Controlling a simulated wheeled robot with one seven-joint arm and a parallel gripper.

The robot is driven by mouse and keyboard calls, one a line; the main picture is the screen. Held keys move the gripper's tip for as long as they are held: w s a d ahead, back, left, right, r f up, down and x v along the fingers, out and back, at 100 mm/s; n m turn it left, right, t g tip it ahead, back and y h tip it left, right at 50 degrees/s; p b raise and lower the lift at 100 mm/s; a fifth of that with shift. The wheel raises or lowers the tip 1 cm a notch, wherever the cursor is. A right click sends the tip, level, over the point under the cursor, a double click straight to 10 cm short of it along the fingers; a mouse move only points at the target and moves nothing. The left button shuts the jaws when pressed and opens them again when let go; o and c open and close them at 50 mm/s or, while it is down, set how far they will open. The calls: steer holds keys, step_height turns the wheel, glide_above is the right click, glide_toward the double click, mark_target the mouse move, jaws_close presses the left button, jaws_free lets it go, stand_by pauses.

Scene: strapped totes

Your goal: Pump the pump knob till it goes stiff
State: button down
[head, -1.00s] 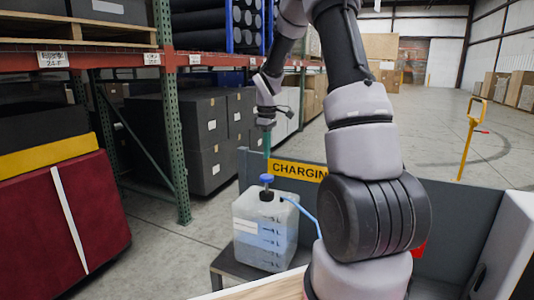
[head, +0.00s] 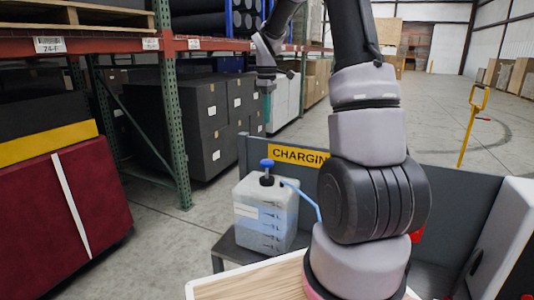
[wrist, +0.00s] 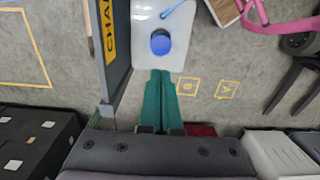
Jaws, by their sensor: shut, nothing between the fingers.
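The blue pump knob (head: 267,163) sits upright on a dark collar atop a translucent white container (head: 248,232) holding bluish liquid. In the wrist view the knob (wrist: 161,43) is a round blue disc on the container's pale top (wrist: 178,62). My gripper (head: 267,100) is high above the knob in the head view, clearly apart from it. In the wrist view its green fingers (wrist: 160,72) lie together, shut and empty, with the tips just below the knob in the picture.
The container stands on a dark stand (head: 226,247) beside a grey panel with a yellow charging sign (head: 297,154). A light blue hose (head: 303,196) leaves the container's top. Shelving (head: 172,130) and a dark red tote (head: 85,200) are at left. Open floor lies at right.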

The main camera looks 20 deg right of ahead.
mark_target(267, 161)
steer(key=shift+f, duration=0.1)
step_height(267, 161, down, 14)
steer(key=shift+r, duration=0.1)
stand_by(0.4)
step_height(267, 161, down, 4)
steer(key=shift+f, duration=0.2)
steer(key=shift+s+f, duration=0.15)
steer(key=shift+f, duration=0.05)
step_height(267, 161, up, 11)
steer(key=shift+r, duration=0.2)
stand_by(0.5)
